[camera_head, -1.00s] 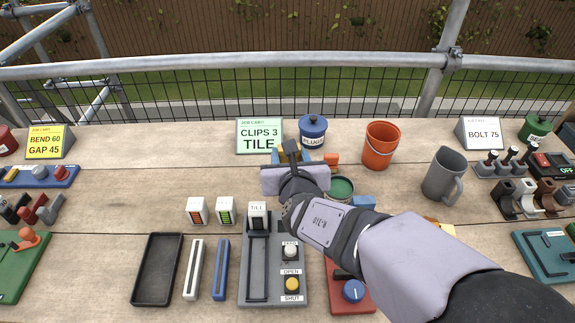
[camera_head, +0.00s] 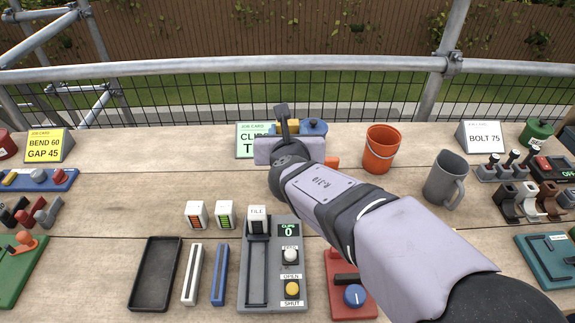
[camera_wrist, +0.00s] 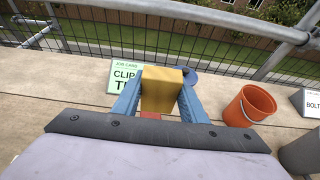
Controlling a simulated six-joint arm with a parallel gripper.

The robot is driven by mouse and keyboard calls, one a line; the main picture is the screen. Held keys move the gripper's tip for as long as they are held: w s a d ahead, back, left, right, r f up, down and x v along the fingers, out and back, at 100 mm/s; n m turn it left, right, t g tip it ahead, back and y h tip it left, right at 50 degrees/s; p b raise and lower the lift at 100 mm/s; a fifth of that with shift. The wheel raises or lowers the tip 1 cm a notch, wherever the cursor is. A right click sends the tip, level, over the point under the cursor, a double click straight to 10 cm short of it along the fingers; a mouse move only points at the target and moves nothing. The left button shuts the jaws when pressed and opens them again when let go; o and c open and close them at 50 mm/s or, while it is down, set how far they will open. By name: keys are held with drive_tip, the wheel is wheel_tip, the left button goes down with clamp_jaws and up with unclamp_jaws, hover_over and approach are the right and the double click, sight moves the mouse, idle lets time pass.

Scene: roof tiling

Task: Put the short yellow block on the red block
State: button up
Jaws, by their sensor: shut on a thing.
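In the wrist view, the yellow block (camera_wrist: 162,90) sits between the two blue fingers of my gripper (camera_wrist: 160,86), which is shut on it. A small patch of red (camera_wrist: 151,115) shows below the block, between the fingers; it may be the red block, mostly hidden. I cannot tell whether the two touch. In the head view, a little of the yellow block (camera_head: 290,128) shows past the wrist, in front of the green job card. My arm hides the table just below it. An orange piece (camera_head: 331,162) shows beside the wrist.
The green job card (camera_head: 247,139) stands behind the gripper, partly covered. An orange bucket (camera_head: 381,150) and a grey mug (camera_head: 443,180) stand to the right. A black tray (camera_head: 156,273) and a grey clip station (camera_head: 271,280) lie nearer. Bare wood lies left of the gripper.

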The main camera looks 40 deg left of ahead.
drive_tip(key=shift+f+b, duration=1.25)
drive_tip(key=shift+f, duration=2.8)
drive_tip(key=shift+f+b, duration=0.2)
drive_tip(key=shift+b, duration=0.1)
drive_tip(key=o, duration=1)
drive_tip(key=shift+r+p, duration=0.2)
drive_tip(key=shift+p, duration=0.1)
drive_tip(key=shift+s+d+r, duration=0.1)
drive_tip(key=v, duration=1.1)
drive_tip(key=shift+s+d+r, duration=0.15)
drive_tip(key=shift+s+d, duration=0.1)
